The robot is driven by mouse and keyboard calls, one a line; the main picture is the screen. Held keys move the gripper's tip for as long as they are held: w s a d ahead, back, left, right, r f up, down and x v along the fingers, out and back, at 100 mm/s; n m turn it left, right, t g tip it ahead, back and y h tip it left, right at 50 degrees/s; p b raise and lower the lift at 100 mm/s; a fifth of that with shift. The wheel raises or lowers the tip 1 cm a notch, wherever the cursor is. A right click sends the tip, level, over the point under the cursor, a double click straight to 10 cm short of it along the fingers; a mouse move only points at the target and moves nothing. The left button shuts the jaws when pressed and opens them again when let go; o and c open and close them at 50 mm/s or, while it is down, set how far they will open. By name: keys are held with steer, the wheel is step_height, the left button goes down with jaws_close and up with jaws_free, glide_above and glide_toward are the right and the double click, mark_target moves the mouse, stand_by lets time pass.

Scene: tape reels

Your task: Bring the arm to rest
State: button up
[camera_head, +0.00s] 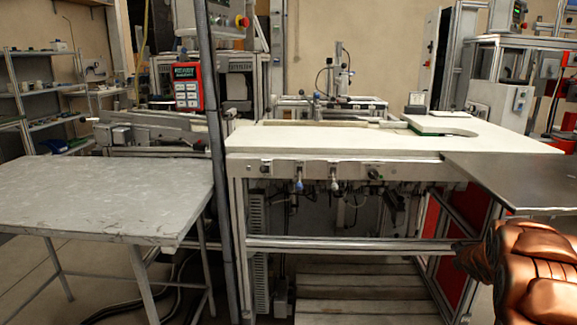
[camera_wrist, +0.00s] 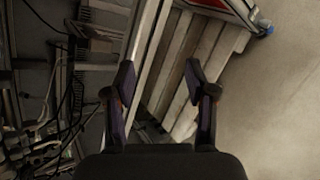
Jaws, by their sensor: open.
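My gripper (camera_wrist: 161,78) shows in the wrist view with its two dark fingers spread apart. It is open and nothing is between the fingers. Behind them are wooden slats (camera_wrist: 190,65) and the floor. In the head view a copper-coloured part of my arm shows at the lower right, below the dark metal tabletop. The gripper itself cannot be made out in the head view. No tape reel can be made out in either view.
A grey table (camera_head: 95,195) stands at the left. A white-topped workbench (camera_head: 340,138) fills the middle, and a dark metal tabletop (camera_head: 520,180) juts out at the right. A dark upright post (camera_head: 213,130) stands between the tables. Cables (camera_wrist: 50,140) hang at the left in the wrist view.

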steer(key=s+a+r+m+g+p, duration=0.3)
steer(key=s+a+r+m+p, duration=0.35)
steer(key=s+r, duration=0.3)
steer(key=s+a+r+m+g+p, duration=0.2)
steer(key=s+a+r+m+p, duration=0.4)
steer(key=s+r, duration=0.4)
steer(key=s+a+r+m+g+y+p, duration=0.1)
steer(key=s+a+r+p, duration=0.4)
steer(key=s, duration=0.6)
steer(key=s+a+r+m+g+y+p, duration=0.1)
steer(key=s+a+r+m+g+p, duration=0.2)
steer(key=s+a, duration=0.7)
steer(key=s+a+r+m+g+y+p, duration=0.2)
steer(key=s+a+r+p, duration=0.4)
steer(key=s, duration=0.6)
steer(key=shift+s+a+r+m+g+p, duration=0.15)
steer(key=shift+a+r+m+g+p, duration=0.2)
steer(key=shift+a+r+m+g, duration=0.35)
steer(key=shift+s+a+f, duration=0.15)
steer(key=shift+s, duration=0.2)
steer(key=shift+c, duration=1.2)
steer(key=shift+m, duration=0.25)
